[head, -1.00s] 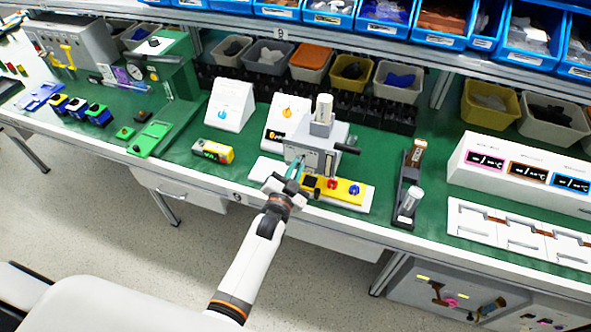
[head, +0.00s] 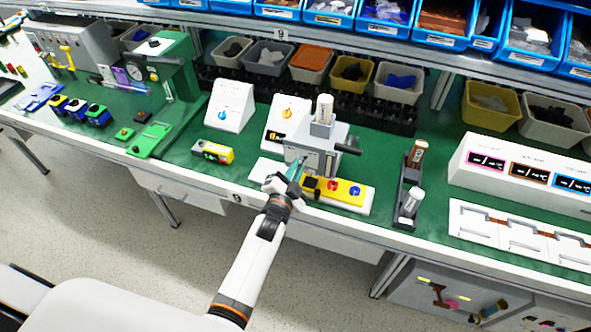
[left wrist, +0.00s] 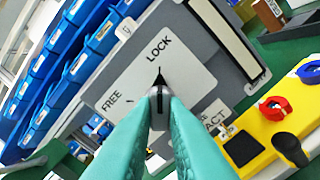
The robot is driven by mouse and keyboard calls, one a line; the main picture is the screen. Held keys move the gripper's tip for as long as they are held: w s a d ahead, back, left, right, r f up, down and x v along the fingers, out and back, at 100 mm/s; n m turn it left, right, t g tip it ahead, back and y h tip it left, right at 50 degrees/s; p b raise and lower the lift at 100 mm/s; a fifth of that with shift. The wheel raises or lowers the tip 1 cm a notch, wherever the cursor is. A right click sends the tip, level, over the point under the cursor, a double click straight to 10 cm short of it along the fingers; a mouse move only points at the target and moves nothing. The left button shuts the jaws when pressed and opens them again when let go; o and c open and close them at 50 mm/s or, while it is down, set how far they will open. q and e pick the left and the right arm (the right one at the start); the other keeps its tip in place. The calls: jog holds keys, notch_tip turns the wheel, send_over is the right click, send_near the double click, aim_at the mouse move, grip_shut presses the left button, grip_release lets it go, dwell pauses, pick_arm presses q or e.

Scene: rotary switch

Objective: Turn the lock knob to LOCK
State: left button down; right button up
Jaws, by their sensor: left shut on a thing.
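The lock knob (left wrist: 160,95) shows in the left wrist view as a small dark piece between my fingertips, on a grey panel marked FREE and LOCK. A dark pointed mark above it points up toward the word LOCK (left wrist: 160,48); FREE (left wrist: 112,101) is at lower left. The fingers hide most of the knob. My left gripper (left wrist: 160,92) has its teal fingers closed on the knob. In the head view the left gripper (head: 291,175) is at the front of the grey machine (head: 318,140). My right gripper is not in view.
A yellow plate (left wrist: 255,125) with a red ring, a blue ring and a black square lies right of the panel. A dark handle (head: 347,148) sticks out from the machine's right side. Blue bins (head: 380,18) line the shelf behind. A dark stand (head: 409,185) stands to the right.

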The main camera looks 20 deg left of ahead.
pick_arm(q)
jog(key=c, duration=1.4)
grip_release()
jog(key=shift+c, duration=0.2)
jog(key=shift+s, duration=0.1)
jog(key=shift+s+f, duration=0.1)
jog(key=shift+s, duration=0.25)
jog(key=s+b, duration=0.2)
jog(key=s, duration=0.9)
jog(key=shift+a+b, duration=0.2)
jog(key=shift+b, duration=0.15)
